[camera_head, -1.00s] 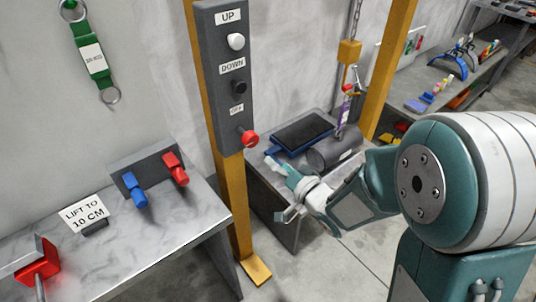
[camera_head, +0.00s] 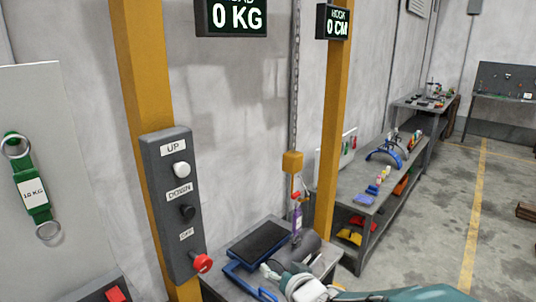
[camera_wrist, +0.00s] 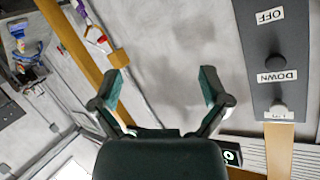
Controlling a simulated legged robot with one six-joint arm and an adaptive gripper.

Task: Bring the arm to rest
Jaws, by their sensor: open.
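My gripper (camera_wrist: 164,88) is open in the wrist view, with its two dark teal fingers spread apart and nothing between them. Part of my teal and white arm shows at the bottom of the head view, in front of the small bench; its lower part is cut off by the picture edge. The wrist view is upside down. In it the control box (camera_wrist: 275,45) lies to the right of my fingers, apart from them.
The control box with UP, DOWN and OFF labels (camera_head: 172,215) hangs on a yellow post (camera_head: 140,60). Floor is clear at right (camera_head: 430,240).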

